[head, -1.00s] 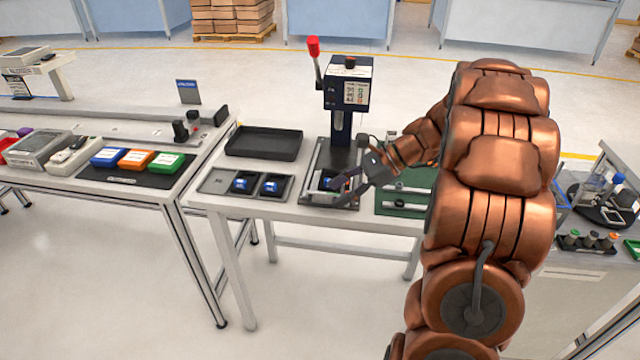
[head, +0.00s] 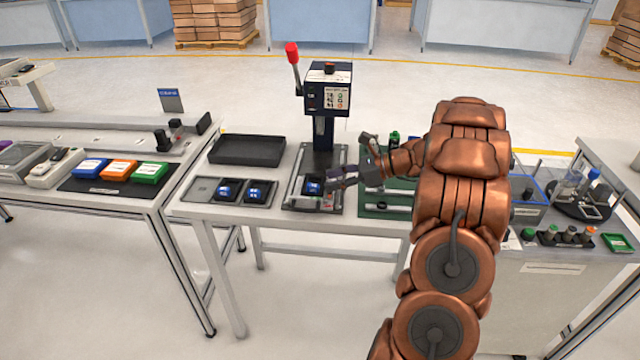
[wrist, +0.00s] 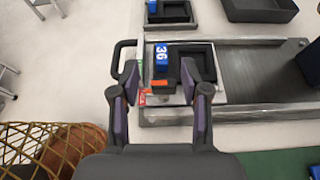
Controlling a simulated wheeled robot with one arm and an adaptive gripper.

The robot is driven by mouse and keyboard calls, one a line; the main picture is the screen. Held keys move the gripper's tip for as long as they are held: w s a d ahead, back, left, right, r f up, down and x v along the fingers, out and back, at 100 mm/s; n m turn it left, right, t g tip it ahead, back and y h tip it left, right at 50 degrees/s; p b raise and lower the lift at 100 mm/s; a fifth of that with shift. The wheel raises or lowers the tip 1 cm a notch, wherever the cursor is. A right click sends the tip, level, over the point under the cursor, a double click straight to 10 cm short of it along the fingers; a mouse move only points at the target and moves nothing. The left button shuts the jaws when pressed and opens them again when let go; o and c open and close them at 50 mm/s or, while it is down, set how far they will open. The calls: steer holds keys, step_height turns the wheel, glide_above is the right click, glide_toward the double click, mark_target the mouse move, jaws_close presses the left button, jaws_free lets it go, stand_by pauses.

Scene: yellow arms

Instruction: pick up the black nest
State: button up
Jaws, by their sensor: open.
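A black nest (wrist: 197,57) with a blue block marked 36 (wrist: 161,56) in its left side sits on the light plate of the press bed. In the head view this nest (head: 313,188) is partly hidden by my fingers. My gripper (wrist: 160,78) is open, its two fingertips apart over the near edge of the nest. Nothing is held between them. In the head view my gripper (head: 332,183) is at the right of the nest, just above the bed. Two more black nests with blue blocks lie in a grey tray (head: 200,190) to the left.
The press (head: 328,90) with a red-knobbed lever stands behind the bed. An empty black tray (head: 247,150) lies at the back left. A green fixture (head: 385,203) is at the right.

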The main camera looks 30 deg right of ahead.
mark_target(313, 185)
steer(key=shift+p+x, duration=0.65)
steer(key=shift+x, duration=1.7)
steer(key=shift+d+f, duration=0.1)
steer(key=shift+c, duration=0.3)
jaws_close()
